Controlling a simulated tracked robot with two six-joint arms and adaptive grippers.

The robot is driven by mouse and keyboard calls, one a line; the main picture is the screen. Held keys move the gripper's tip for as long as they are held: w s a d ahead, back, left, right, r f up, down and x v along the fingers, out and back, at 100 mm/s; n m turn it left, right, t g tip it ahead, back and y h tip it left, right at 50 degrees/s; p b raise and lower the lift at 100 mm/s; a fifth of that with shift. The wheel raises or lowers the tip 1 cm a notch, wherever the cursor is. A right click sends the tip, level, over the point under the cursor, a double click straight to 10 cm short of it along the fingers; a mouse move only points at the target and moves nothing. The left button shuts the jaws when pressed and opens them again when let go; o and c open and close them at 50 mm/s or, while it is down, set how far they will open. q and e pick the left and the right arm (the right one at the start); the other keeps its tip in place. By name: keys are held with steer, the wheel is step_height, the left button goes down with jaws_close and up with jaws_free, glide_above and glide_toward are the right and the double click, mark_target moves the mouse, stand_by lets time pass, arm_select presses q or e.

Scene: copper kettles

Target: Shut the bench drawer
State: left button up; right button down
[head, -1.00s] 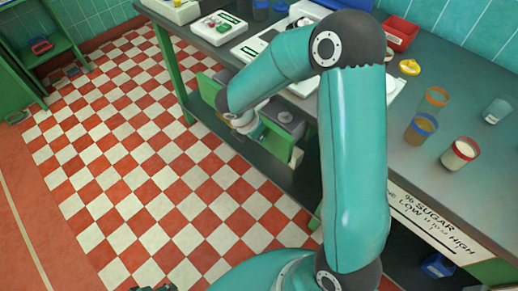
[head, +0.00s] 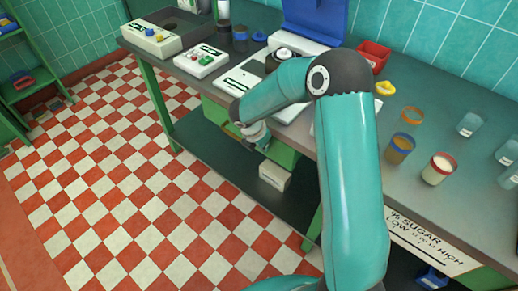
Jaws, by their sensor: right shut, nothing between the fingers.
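The bench drawer (head: 284,153) is a green front just under the bench top, partly hidden by my right arm. It looks pushed in or nearly so; no open inside shows, and I cannot tell whether it is fully flush. My right gripper (head: 259,138) is shut and empty at the middle of the drawer front. It seems to be against the front, but the contact is too small to make out. My left gripper is not in view.
The grey bench (head: 436,194) holds a red bin (head: 374,56), several cups and devices with buttons. A pale box (head: 274,176) sits on the dark lower shelf (head: 215,160). The checkered floor (head: 120,200) in front is clear. A green shelf stands at far left.

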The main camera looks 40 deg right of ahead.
steer(key=shift+s+d+r, duration=0.1)
steer(key=shift+d, duration=0.3)
